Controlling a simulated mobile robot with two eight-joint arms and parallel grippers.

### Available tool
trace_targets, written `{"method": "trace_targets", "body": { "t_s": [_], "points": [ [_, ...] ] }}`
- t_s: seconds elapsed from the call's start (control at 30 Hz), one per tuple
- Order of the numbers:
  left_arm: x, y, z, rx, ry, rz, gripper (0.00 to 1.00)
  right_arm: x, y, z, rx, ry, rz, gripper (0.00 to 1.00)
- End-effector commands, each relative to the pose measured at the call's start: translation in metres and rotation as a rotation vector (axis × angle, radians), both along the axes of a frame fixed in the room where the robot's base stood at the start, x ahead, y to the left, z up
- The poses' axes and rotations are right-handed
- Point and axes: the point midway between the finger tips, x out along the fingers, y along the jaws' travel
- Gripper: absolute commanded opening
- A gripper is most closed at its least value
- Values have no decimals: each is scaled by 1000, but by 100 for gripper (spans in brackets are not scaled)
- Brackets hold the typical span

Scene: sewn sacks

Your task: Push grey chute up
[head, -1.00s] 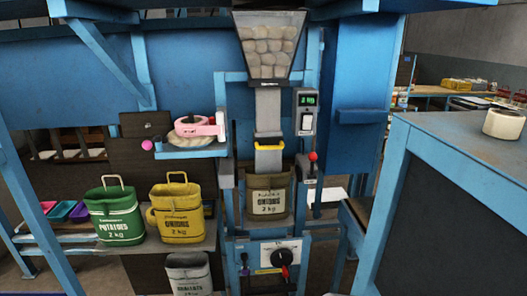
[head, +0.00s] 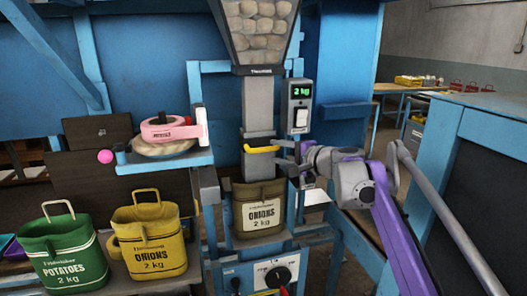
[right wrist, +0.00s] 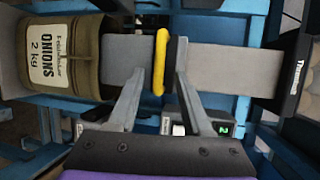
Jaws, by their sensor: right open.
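The grey chute (head: 258,108) hangs upright under the hopper, with a yellow handle (head: 262,149) across its front. Its lower end goes down into the mouth of a brown ONIONS 2 kg sack (head: 262,200). My right gripper (head: 284,154) comes in from the right at the height of the handle. In the right wrist view, turned sideways, the open fingers (right wrist: 161,76) lie one on each side of the yellow handle (right wrist: 160,62), with gaps visible. The sack (right wrist: 60,62) is at left in that view. My left gripper is not in view.
The hopper (head: 256,32) holds round potato-like produce. A display and switch box (head: 298,105) is right of the chute, close to my right gripper. A dial panel (head: 275,272) is below the sack. Green (head: 62,250) and yellow (head: 150,240) sacks stand at left.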

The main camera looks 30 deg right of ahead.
Motion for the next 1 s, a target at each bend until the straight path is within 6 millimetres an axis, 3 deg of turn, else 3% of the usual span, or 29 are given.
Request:
{"method": "trace_targets", "body": {
  "t_s": [0.1,0.3,0.7,0.77,1.0],
  "points": [
    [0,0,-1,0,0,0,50,23,5,-5,1,1,4,50],
    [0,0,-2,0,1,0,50,49,9,-10,-1,1,3,50],
    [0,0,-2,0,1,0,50,58,11,-12,-1,1,1,50],
    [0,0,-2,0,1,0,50,58,11,-12,-1,1,1,42],
    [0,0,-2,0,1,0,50,57,11,-12,-1,1,1,0]
  ]
}}
